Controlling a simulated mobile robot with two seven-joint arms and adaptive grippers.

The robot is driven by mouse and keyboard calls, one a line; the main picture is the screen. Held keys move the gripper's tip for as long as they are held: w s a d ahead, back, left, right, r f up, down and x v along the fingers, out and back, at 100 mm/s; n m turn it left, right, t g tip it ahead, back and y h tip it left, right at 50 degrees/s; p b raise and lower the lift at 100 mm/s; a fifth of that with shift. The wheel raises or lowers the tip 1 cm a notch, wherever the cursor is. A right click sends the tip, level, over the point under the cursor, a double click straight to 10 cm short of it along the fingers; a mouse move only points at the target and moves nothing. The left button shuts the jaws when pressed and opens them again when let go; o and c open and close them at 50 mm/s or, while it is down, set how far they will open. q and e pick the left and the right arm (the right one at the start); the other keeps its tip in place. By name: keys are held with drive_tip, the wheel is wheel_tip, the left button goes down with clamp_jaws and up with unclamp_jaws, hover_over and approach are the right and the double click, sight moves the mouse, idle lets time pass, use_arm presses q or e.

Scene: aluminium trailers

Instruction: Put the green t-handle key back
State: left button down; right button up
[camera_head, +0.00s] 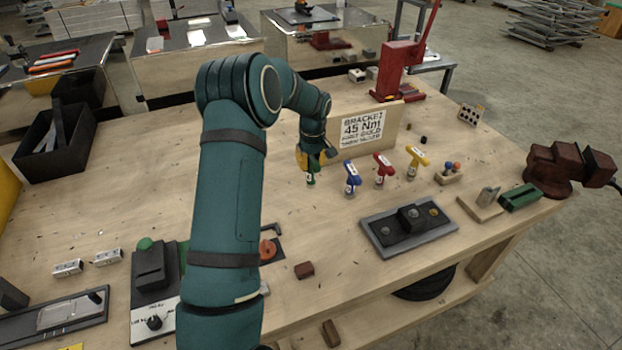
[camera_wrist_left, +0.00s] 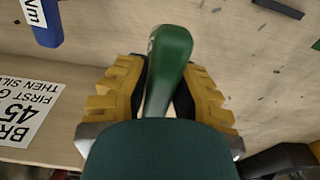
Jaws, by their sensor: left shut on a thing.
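My left gripper (camera_head: 311,162) has yellow fingers and is shut on the green t-handle key (camera_head: 311,179), in front of the sign board's left end. In the left wrist view the green handle (camera_wrist_left: 170,62) lies between the yellow fingers (camera_wrist_left: 165,90). The key's lower end is hard to make out, and I cannot tell whether it touches the bench or a holder. To its right, a blue t-handle key (camera_head: 351,175), a red one (camera_head: 383,167) and a yellow one (camera_head: 417,158) stand upright in a row. My right gripper is not in view.
The wooden board with the "BRACKET 45 Nm" sign (camera_head: 362,130) stands behind the keys. A grey tray with knobs (camera_head: 409,228) lies in front of them. A red press (camera_head: 397,70) stands at the back, a dark red vise (camera_head: 560,168) at the right.

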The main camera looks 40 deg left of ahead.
sight(311, 175)
use_arm(q)
drive_tip(key=shift+f, duration=2.5)
drive_tip(key=shift+f, duration=0.15)
drive_tip(key=c, duration=0.9)
unclamp_jaws()
drive_tip(key=r, duration=0.8)
drive_tip(key=d+r, duration=0.1)
drive_tip(key=r, duration=0.3)
drive_tip(key=shift+s+r, duration=0.15)
drive_tip(key=shift+s, duration=0.1)
